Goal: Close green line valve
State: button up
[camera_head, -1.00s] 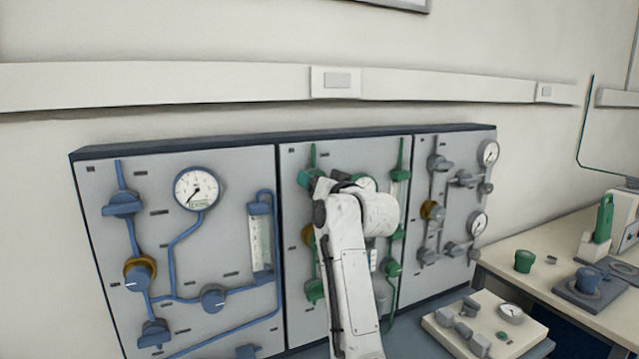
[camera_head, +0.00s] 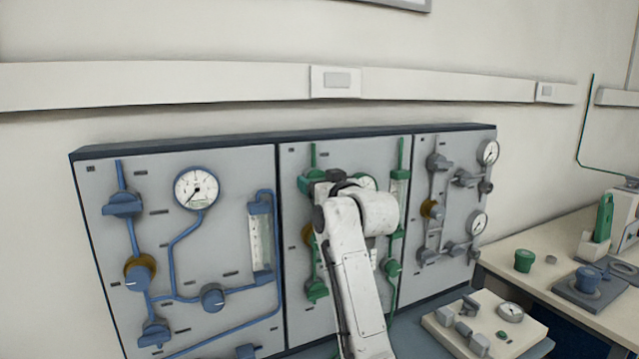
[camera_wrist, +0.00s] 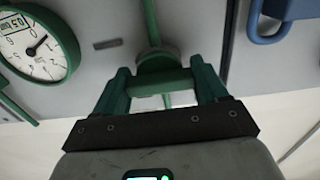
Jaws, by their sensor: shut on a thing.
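The green line valve (camera_head: 312,181) is at the top left of the middle panel's green piping. In the wrist view, its green handle (camera_wrist: 160,83) lies as a bar across the space between my two dark green fingers, in front of a round green hub and a vertical green pipe. My gripper (camera_wrist: 161,79) is shut on this handle, with a finger at each end. In the head view, my white arm stands in front of the middle panel and hides part of the green line, and my fingers are hard to make out.
A green line gauge (camera_wrist: 38,43) is close on the left in the wrist view. A blue piping panel (camera_head: 180,250) stands to the left and a grey piping panel (camera_head: 455,200) to the right. A bench with small equipment (camera_head: 540,250) is at the right.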

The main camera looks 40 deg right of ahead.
jog(key=shift+f, duration=0.15)
jog(key=o, duration=1.1)
jog(key=shift+c, duration=0.2)
jog(key=b+v, duration=0.2)
jog(key=v, duration=0.8)
jog(key=shift+s, duration=0.4)
jog(key=shift+a, duration=0.1)
jog(key=s+a+f+n+g+y, duration=0.15)
jog(key=s+a+f+g, duration=0.3)
jog(key=f, duration=0.95)
jog(key=s+a+f+g+y, duration=0.25)
jog(key=s+a+f, duration=0.2)
jog(key=f, duration=1.05)
jog(key=s+a+f+g, duration=0.3)
jog(key=s+f, duration=0.3)
jog(key=s, duration=0.3)
jog(key=s+a+f+g, duration=0.3)
jog(key=s+f, duration=0.3)
jog(key=s, duration=0.3)
jog(key=s+a+f+n+g, duration=0.1)
jog(key=s+a+f+g, duration=0.2)
jog(key=s+f, duration=0.3)
jog(key=s, duration=0.3)
jog(key=shift+f+y, duration=0.4)
